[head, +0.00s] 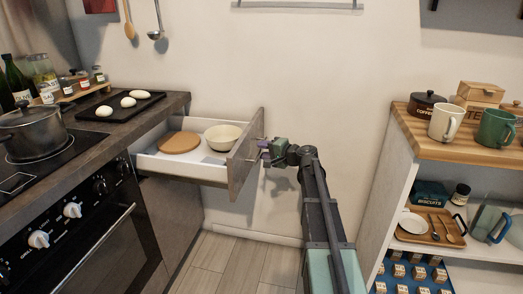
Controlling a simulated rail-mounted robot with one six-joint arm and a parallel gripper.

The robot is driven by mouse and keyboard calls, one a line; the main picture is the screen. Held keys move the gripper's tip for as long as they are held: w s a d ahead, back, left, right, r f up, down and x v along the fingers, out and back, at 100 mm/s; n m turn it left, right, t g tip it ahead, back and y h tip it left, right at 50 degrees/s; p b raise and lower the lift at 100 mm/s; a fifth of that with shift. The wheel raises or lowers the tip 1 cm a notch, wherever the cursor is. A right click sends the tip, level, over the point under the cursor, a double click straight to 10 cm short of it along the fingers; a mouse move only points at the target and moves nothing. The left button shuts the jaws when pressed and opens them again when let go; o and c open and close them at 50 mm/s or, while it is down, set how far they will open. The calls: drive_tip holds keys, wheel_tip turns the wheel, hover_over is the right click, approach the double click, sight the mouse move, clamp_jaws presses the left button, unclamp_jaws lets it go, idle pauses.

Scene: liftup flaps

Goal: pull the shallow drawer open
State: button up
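The shallow drawer (177,165) is pulled out from the counter at the left, below the worktop. Its white inside shows, with a round wooden board (180,143) and a cream bowl (222,137) in it. The drawer's grey front panel (240,168) faces right. My gripper (264,151) is at the outer side of this panel, near its upper middle, where the handle would be. The handle is too small and covered to make out. I cannot tell whether the fingers are closed on it.
An oven (95,235) with a hob and a pot (32,132) stands at the left. A black tray (121,106) with white items lies on the worktop. A shelf unit (400,185) with mugs stands at the right. The floor (225,262) between is clear.

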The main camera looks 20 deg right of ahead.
drive_tip(key=p+v, duration=0.1)
drive_tip(key=v, duration=0.8)
drive_tip(key=shift+s, duration=0.15)
drive_tip(key=shift+d, duration=0.1)
